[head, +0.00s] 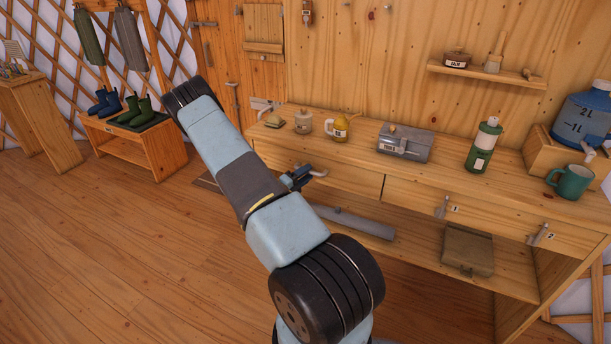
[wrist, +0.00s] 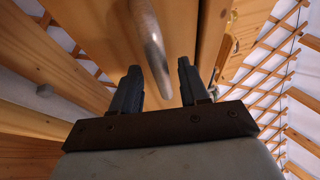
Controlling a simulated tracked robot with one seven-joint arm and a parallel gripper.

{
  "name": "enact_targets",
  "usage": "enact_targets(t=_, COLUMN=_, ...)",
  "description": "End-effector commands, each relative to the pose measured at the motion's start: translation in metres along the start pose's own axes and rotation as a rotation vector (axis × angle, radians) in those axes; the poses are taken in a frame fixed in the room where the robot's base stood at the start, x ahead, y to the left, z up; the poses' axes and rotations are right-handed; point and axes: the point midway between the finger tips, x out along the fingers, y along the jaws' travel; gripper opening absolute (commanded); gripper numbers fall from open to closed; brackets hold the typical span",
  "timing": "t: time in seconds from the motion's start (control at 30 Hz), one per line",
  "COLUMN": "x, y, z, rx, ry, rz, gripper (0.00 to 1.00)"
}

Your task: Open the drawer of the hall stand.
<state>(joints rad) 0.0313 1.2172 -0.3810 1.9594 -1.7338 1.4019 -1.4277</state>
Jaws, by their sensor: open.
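A long wooden stand (head: 460,178) runs along the wall. Its left drawer (head: 350,183) looks shut, its front flush with the stand. A curved metal handle (head: 318,172) sticks out from that drawer front. My gripper (head: 303,177) is at this handle, reaching in from the left. In the wrist view, the handle (wrist: 150,38) comes down between the two dark fingers of my open gripper (wrist: 159,70), with gaps on both sides. Whether either finger touches it, I cannot tell. The arm hides part of the stand's left end.
A boot bench (head: 127,148) is at the left. The floor (head: 130,250) is clear.

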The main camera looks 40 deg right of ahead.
Motion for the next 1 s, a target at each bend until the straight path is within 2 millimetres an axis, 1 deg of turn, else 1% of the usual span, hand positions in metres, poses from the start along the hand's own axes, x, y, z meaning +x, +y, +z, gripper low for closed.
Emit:
enact_targets(t=0.17, x=0.0, y=0.0, z=0.0, rx=0.0, ry=0.0, rz=0.0, gripper=0.44)
enact_targets(t=0.2, x=0.0, y=-0.0001, z=0.0, rx=0.0, ry=0.0, rz=0.0, gripper=0.42)
enact_targets(t=0.63, x=-0.0004, y=0.0003, z=-0.0001, rx=0.0, ry=0.0, rz=0.001, gripper=0.01)
enact_targets(t=0.67, x=-0.0004, y=0.0004, z=-0.0001, rx=0.0, ry=0.0, rz=0.001, gripper=0.0)
enact_targets(t=1.0, x=-0.0008, y=0.0012, z=-0.0004, rx=-0.001, ry=0.0, rz=0.003, gripper=0.0)
